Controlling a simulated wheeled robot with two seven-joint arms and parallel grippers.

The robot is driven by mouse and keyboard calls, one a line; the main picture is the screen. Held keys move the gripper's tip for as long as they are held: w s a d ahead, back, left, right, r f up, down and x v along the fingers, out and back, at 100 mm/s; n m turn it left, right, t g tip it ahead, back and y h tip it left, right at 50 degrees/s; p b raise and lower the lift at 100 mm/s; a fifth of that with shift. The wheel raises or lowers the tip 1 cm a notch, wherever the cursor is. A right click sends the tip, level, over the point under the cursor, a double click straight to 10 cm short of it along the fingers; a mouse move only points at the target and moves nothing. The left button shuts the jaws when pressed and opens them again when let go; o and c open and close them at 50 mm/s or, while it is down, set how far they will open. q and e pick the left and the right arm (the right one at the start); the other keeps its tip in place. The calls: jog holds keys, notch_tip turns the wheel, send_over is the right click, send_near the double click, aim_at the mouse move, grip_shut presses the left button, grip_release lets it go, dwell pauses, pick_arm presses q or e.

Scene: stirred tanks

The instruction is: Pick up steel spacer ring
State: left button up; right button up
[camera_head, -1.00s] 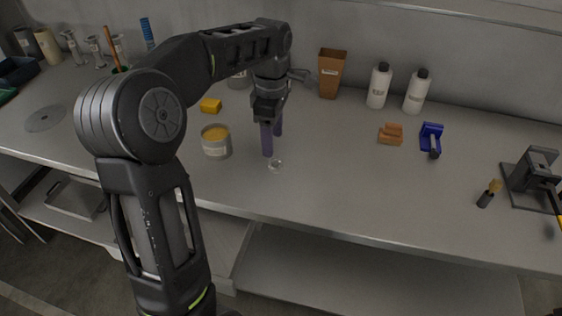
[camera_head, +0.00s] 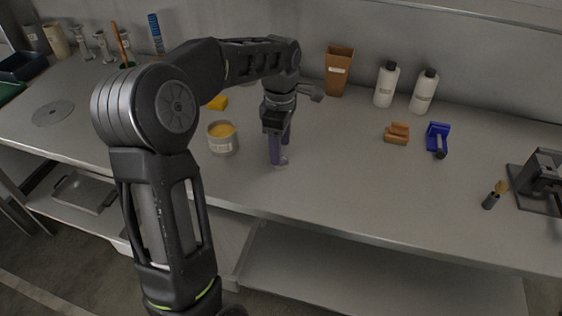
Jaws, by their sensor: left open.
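The steel spacer ring (camera_head: 281,165) is a small shiny ring on the grey bench, near the middle of the head view. My left gripper (camera_head: 279,157) points down with its purple fingers right at the ring. The fingers partly cover the ring. The left jaws are open; I cannot tell whether a finger touches the ring. My right gripper is not in view.
A tin with yellow contents (camera_head: 222,140) stands just left of my gripper, with a yellow block (camera_head: 218,103) behind it. An orange-brown block (camera_head: 397,134) and a blue tool (camera_head: 437,139) lie to the right. The bench front right of the gripper is clear.

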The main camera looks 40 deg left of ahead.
pick_arm(q)
notch_tip(320, 180, down, 4)
jog(key=shift+w+f, duration=0.1)
dwell(0.6)
grip_shut()
dwell(0.4)
